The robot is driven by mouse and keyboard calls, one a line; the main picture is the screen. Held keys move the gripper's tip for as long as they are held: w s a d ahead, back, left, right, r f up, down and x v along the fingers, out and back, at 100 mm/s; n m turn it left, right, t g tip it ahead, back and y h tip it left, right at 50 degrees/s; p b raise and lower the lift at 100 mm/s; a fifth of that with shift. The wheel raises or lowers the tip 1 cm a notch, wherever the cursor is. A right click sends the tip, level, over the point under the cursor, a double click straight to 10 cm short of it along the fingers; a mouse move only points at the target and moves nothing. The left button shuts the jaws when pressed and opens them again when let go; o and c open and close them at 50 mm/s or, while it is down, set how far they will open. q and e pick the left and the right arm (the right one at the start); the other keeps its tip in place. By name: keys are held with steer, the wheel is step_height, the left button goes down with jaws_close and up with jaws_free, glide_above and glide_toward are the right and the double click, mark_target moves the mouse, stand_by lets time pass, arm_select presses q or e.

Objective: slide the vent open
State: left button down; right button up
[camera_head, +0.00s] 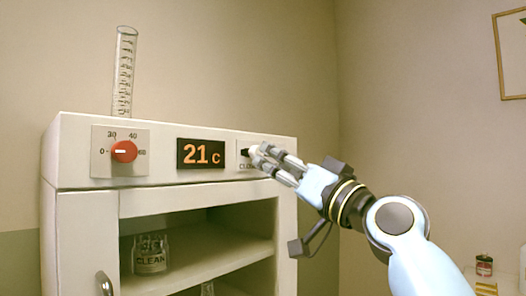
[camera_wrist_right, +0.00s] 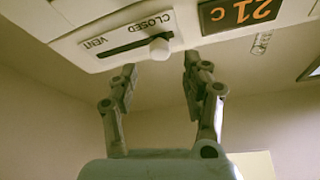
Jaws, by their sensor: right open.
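The vent panel (camera_head: 241,146) is at the right end of the white cabinet's top front, partly hidden by my right gripper (camera_head: 262,156). In the wrist view, which shows it upside down, a dark slot (camera_wrist_right: 122,50) has a pale round knob (camera_wrist_right: 160,48) at the end nearest the display. The word CLOSED (camera_wrist_right: 151,25) is printed beside the slot near the knob. My right gripper (camera_wrist_right: 160,68) is open, and the knob appears between and just beyond its fingertips. Contact cannot be told. My left gripper is not in view.
The display (camera_head: 201,153) reads 21 C, and a red dial (camera_head: 123,151) sits left of it. A glass cylinder (camera_head: 124,72) stands on top of the cabinet (camera_head: 81,208). Glassware labelled CLEAN (camera_head: 150,256) is on the open shelf. Small jars (camera_head: 484,265) stand at lower right.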

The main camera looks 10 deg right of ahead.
mark_target(260, 153)
steer(key=x, duration=0.5)
steer(key=shift+p, duration=0.35)
steer(key=shift+c, duration=0.3)
jaws_close()
steer(key=shift+f, duration=0.1)
